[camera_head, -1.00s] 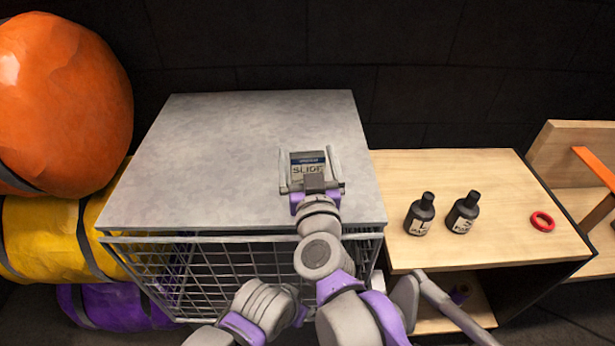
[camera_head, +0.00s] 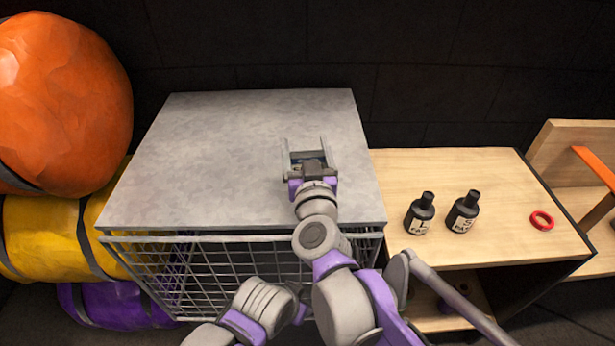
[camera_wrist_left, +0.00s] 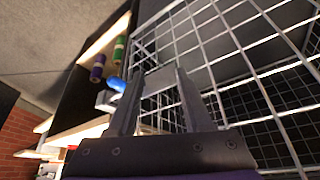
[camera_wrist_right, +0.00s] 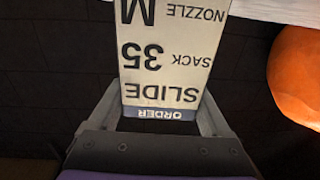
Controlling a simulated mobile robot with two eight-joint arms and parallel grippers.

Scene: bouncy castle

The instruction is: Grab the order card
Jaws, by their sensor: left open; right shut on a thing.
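The order card (camera_wrist_right: 165,65) is a pale card with dark print and a blue strip marked ORDER. It fills the space between the fingers of my right gripper (camera_head: 305,142) and reads upside down in the right wrist view. The right gripper is shut on it, over the right part of the grey top (camera_head: 220,140) of the wire cage. In the head view the card shows only as a narrow strip between the fingers. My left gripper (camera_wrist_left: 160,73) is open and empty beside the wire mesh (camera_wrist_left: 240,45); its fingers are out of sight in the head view.
A wooden table (camera_head: 490,170) to the right carries two dark bottles (camera_head: 420,213) (camera_head: 464,212) and a red ring (camera_head: 542,220). Orange (camera_head: 65,100), yellow (camera_head: 45,235) and purple (camera_head: 110,305) rolls stand left of the cage. The grey top is clear left of my right gripper.

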